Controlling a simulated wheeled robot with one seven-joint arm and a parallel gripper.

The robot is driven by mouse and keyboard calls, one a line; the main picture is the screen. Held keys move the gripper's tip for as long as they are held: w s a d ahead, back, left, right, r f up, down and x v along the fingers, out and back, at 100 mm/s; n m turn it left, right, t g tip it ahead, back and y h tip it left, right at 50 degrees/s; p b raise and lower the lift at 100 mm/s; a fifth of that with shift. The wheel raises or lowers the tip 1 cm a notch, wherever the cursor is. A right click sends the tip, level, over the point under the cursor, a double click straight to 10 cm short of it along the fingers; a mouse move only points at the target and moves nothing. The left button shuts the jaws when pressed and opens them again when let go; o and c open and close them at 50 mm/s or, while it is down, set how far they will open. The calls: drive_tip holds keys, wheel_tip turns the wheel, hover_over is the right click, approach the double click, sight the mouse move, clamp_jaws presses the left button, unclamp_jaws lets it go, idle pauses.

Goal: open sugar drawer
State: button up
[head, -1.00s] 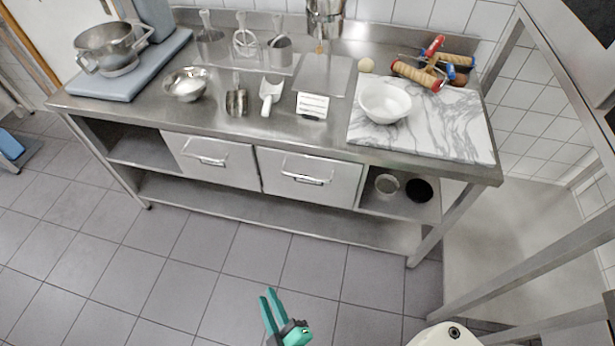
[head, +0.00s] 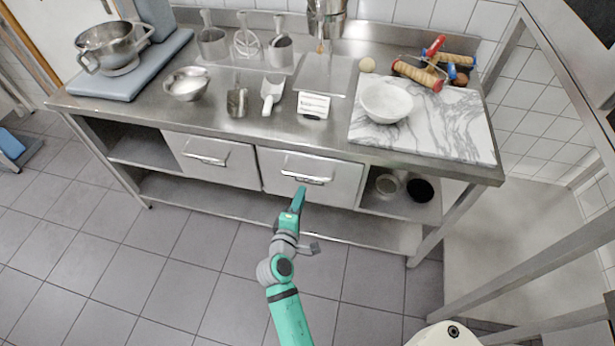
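Two closed steel drawers sit side by side under the worktop: a left drawer (head: 212,160) and a right drawer (head: 326,186), each with a bar handle. I cannot read a label that tells which one is the sugar drawer. My gripper (head: 301,194) is in front of the right drawer, just below its handle (head: 306,175). The green fingers point up toward the handle and overlap the drawer front in this view. I cannot tell whether they touch it. The fingers are seen edge-on, so their opening is hidden.
The steel worktop (head: 225,125) above holds a mixer bowl (head: 108,45), a small metal bowl (head: 186,84), scoops, a white bowl (head: 386,101) on a marble slab (head: 450,130), and rolling pins. A lower shelf (head: 250,210) runs beneath the drawers. The tiled floor in front is clear.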

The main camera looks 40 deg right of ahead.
sight(307, 176)
drive_tip(key=x, duration=1)
drive_tip(key=shift+w, duration=0.1)
clamp_jaws()
